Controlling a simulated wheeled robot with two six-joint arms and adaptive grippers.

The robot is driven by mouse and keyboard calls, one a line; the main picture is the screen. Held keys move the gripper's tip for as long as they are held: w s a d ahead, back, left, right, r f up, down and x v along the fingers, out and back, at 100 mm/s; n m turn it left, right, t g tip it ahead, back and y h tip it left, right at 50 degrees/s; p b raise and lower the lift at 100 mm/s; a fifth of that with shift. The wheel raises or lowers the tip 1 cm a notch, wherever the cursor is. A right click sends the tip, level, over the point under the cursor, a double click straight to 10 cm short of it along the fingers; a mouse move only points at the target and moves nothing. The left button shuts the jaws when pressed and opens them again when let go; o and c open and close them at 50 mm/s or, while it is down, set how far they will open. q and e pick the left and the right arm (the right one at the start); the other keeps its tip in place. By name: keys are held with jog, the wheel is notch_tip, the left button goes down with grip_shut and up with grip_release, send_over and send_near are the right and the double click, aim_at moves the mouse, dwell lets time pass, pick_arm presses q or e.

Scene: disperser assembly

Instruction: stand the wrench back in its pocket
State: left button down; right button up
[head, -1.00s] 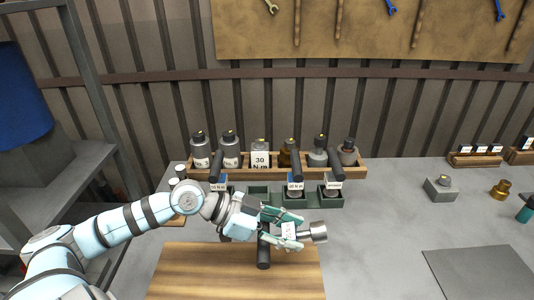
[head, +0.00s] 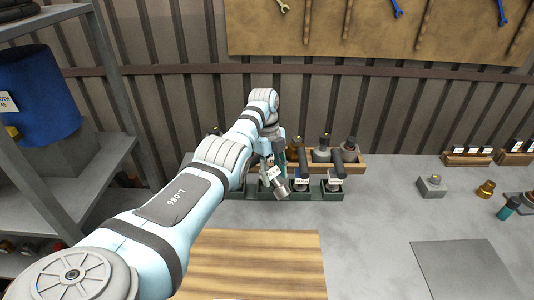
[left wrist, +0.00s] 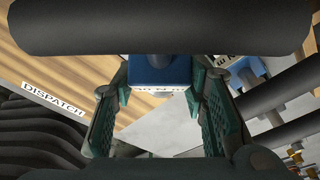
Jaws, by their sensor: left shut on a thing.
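My left gripper (head: 271,160) is shut on the wrench (head: 281,191) above the green pocket rack (head: 318,197). The wrench's metal end and a white label show below the fingers, tilted down and to the right. In the left wrist view the two green fingers (left wrist: 160,105) flank the wrench's blue body (left wrist: 160,72), with a black bar across the top. Two other wrenches with black handles stand in the rack's right pockets (head: 302,168) (head: 336,170). My left arm and the held wrench hide the rack's left part, so I cannot tell whether the wrench touches a pocket.
A wooden bottle rack (head: 357,166) stands just behind the green rack. A wooden board (head: 262,265) lies in front, with a dark grey mat (head: 470,268) to its right. A grey block (head: 432,187) and a brass part (head: 486,189) stand at right. The table between is clear.

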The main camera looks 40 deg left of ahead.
pick_arm(q)
jog(key=a+m+t+y+p, duration=0.1)
jog(key=m+t+y+p, duration=0.1)
jog(key=w+a+r+m+t+y+p, duration=0.1)
jog(key=a+m+y+p, duration=0.1)
jog(key=m+p, duration=0.1)
jog(key=w+a+m+t+y+p, duration=0.1)
jog(key=m+t+y+p, duration=0.1)
jog(key=m+p, duration=0.1)
jog(key=shift+a+r+t+y, duration=0.15)
jog(key=shift+r+t+y, duration=0.15)
jog(key=shift+r+y, duration=0.1)
jog(key=shift+m+t, duration=0.5)
jog(key=shift+t, duration=0.2)
jog(key=f, duration=0.7)
jog(key=shift+w+d, duration=0.2)
jog(key=shift+f, duration=0.2)
